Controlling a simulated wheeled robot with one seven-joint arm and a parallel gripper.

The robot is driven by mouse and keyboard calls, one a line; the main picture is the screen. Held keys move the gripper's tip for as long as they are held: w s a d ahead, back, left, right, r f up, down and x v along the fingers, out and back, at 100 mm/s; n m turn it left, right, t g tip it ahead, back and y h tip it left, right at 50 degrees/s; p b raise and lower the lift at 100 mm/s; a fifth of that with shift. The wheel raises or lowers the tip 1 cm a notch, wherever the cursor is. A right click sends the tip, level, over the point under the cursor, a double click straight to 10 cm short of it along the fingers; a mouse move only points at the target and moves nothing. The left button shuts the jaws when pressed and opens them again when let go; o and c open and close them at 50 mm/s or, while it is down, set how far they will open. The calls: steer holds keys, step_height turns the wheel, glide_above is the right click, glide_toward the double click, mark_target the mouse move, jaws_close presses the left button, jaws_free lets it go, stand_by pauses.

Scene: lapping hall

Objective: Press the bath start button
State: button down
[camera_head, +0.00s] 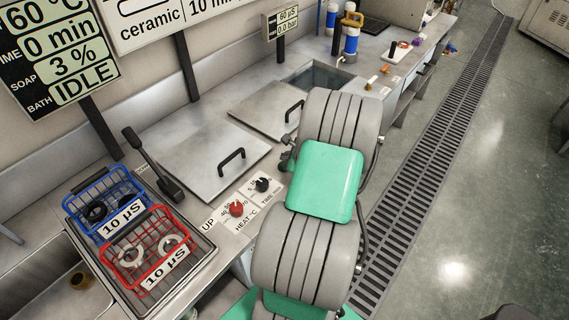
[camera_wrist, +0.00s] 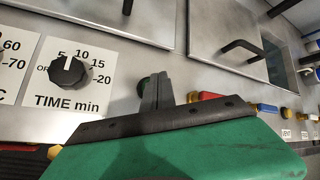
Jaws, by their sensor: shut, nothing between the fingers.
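In the wrist view my gripper (camera_wrist: 157,82) is shut and empty, its dark narrow fingers pointing at the steel front panel. A small round dark-green button (camera_wrist: 143,84) shows just left of the fingertips and is partly covered by them. I cannot tell whether the fingers touch it or read any label by it. The black TIME min knob (camera_wrist: 67,72) is to the left, its pointer between 5 and 10. In the head view my arm covers the button and most of the gripper. The display board (camera_head: 60,52) there reads BATH IDLE.
The red HEAT knob (camera_head: 236,208) and the black time knob (camera_head: 262,185) sit left of my arm. Steel lids with black handles (camera_head: 232,160) lie behind. Blue (camera_head: 108,200) and red (camera_head: 150,255) baskets stand at left. The floor with a drain grate (camera_head: 440,150) is clear at right.

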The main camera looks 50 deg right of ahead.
steer(key=shift+f, duration=0.1)
stand_by(0.4)
steer(key=shift+f+b, duration=0.3)
steer(key=shift+f, duration=0.05)
steer(key=shift+f+b, duration=0.35)
steer(key=shift+f, duration=0.15)
stand_by(0.6)
steer(key=shift+r+p, duration=0.8)
steer(key=shift+r, duration=0.15)
step_height(320, 180, up, 5)
steer(key=p, duration=0.4)
stand_by(0.9)
